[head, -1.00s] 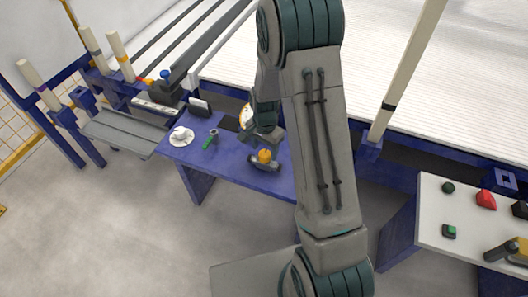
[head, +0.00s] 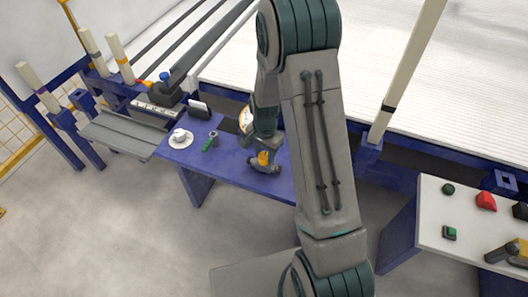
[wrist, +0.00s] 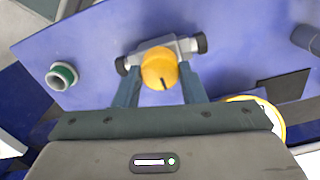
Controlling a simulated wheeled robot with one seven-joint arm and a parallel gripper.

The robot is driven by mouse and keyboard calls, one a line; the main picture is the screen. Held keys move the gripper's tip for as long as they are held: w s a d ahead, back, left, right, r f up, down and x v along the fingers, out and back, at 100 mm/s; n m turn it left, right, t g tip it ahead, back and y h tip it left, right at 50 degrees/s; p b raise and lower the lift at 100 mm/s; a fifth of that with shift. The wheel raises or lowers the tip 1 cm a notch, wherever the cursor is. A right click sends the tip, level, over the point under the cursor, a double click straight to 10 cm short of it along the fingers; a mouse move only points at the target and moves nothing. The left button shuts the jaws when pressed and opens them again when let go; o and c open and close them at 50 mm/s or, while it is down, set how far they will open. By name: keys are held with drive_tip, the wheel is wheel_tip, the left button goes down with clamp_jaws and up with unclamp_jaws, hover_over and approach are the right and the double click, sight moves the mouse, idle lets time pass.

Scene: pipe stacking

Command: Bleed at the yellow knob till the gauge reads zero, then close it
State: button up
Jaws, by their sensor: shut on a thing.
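The yellow knob (wrist: 160,70) sits on a grey pipe fitting with dark ends (wrist: 165,46) on the blue table (wrist: 90,35). In the wrist view my gripper (wrist: 160,82) has one finger on each side of the knob and is shut on it. A black mark on the knob points toward the gripper's palm. In the head view the knob (head: 263,158) and fitting are below my gripper (head: 262,144). The gauge (head: 245,118) is partly hidden behind my arm; its yellow rim and white face edge (wrist: 262,110) show in the wrist view. Its reading cannot be seen.
A green-and-grey ring piece (head: 211,142) and a white cup on a saucer (head: 180,138) stand to the left on the blue table. A dark upright holder (head: 199,108) is behind them. A white table (head: 470,240) with red and green buttons is at the right.

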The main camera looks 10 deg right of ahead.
sight(264, 155)
drive_tip(key=n, duration=0.4)
drive_tip(key=shift+n, duration=0.3)
drive_tip(key=n, duration=0.4)
drive_tip(key=n+p, duration=0.1)
drive_tip(key=n, duration=0.4)
drive_tip(key=shift+w+r, duration=0.1)
drive_tip(key=shift+n+p, duration=0.5)
drive_tip(key=shift+n, duration=1.4)
drive_tip(key=o, duration=1)
wheel_tip(264, 155, up, 14)
drive_tip(key=p, duration=0.2)
drive_tip(key=shift+p, duration=0.4)
